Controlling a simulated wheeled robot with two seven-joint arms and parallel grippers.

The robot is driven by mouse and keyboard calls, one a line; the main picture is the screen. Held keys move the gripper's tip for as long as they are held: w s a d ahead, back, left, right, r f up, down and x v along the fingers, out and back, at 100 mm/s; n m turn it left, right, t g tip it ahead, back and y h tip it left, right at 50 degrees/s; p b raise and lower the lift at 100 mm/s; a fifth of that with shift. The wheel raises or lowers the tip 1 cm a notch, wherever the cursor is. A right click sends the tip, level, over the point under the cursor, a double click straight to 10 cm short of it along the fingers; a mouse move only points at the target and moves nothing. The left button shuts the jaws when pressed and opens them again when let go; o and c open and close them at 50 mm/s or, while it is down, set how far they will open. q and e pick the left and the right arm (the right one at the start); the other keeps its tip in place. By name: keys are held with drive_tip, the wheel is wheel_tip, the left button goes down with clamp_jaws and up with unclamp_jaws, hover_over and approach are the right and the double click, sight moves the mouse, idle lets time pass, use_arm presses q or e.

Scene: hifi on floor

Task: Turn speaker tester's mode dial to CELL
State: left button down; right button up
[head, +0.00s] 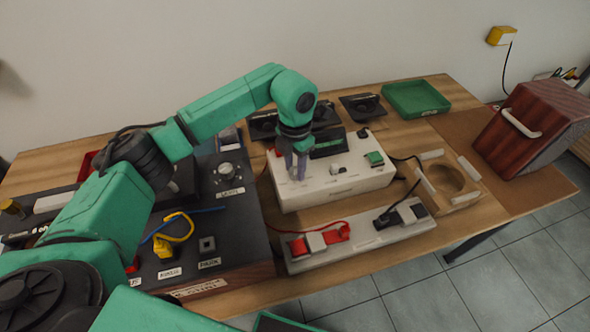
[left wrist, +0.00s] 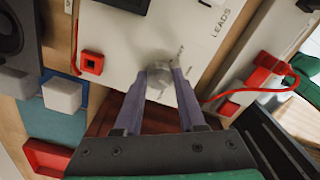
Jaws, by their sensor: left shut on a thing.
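The speaker tester (head: 345,184) is a white box with a dark display, standing on the table right of the dark panel. It also shows in the left wrist view (left wrist: 120,40), with a LEADS label on its face. My left gripper (head: 297,170) points down at the left part of its top. In the left wrist view its two purple fingers (left wrist: 160,88) are shut on the sides of a grey mode dial (left wrist: 159,75). The fingers hide part of the dial, and the marks around it are too small to read. My right gripper is not in view.
A board with red (head: 318,240) and black (head: 402,214) clip leads lies in front of the tester. A wooden ring fixture (head: 462,193) and a wood-cased speaker (head: 530,130) stand to the right. A green tray (head: 415,99) and dark speakers (head: 364,107) stand behind.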

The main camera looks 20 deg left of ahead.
sight(295, 171)
use_arm(q)
drive_tip(key=shift+w+r+m, duration=0.1)
drive_tip(key=shift+r+m, duration=0.05)
drive_tip(key=shift+m, duration=0.25)
drive_tip(key=shift+c, duration=2.4)
unclamp_jaws()
wheel_tip(295, 171, up, 14)
drive_tip(key=b, duration=0.1)
drive_tip(key=shift+r+b, duration=0.25)
drive_tip(key=shift+b, duration=0.15)
